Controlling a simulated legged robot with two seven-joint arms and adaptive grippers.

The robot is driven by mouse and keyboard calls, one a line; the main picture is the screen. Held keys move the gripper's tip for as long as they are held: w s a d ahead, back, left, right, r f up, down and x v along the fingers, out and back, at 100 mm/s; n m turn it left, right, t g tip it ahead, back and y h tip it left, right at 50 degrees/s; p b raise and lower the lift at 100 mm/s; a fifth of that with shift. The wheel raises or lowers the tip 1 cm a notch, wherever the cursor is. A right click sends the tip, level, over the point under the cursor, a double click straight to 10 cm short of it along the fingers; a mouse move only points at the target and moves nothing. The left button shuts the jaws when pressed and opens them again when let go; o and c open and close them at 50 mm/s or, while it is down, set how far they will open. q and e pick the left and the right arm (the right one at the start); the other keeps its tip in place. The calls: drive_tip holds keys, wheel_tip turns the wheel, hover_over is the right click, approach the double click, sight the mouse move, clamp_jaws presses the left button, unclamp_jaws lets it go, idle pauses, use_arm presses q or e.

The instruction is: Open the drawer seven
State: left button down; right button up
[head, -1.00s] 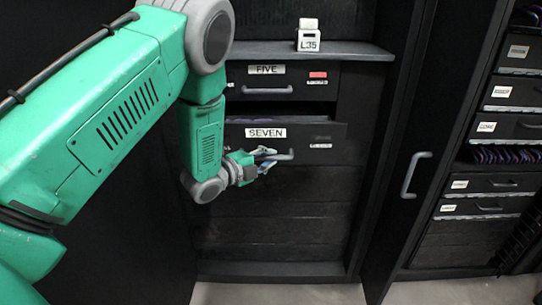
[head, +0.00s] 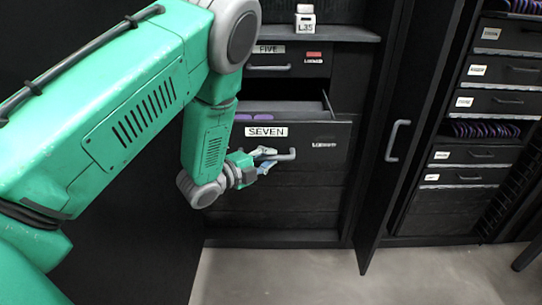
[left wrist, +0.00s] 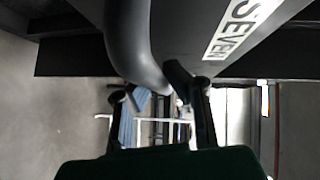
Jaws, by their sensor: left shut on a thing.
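Drawer seven (head: 325,160) is a black drawer with a white SEVEN label. In the head view it stands pulled out of the cabinet, and its open top shows purple items (head: 265,117) inside. My left gripper (head: 268,158) is shut on the drawer's grey bar handle (head: 288,155). In the left wrist view the handle (left wrist: 138,45) passes close to the two fingertips (left wrist: 158,88), beside the SEVEN label (left wrist: 238,28). My right gripper is in neither view.
Drawer five (head: 285,65) is shut above. A white block marked L35 (head: 305,22) stands on the shelf above it. A cabinet door with a handle (head: 396,140) stands open on the right. Grey floor (head: 290,277) is clear in front.

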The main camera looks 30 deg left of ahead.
use_arm(q)
drive_tip(key=shift+s+a+f, duration=0.15)
drive_tip(key=shift+f, duration=0.05)
drive_tip(key=c, duration=1.6)
unclamp_jaws()
drive_tip(key=shift+o, duration=0.2)
drive_tip(key=shift+a, duration=0.1)
drive_tip(key=v, duration=1.2)
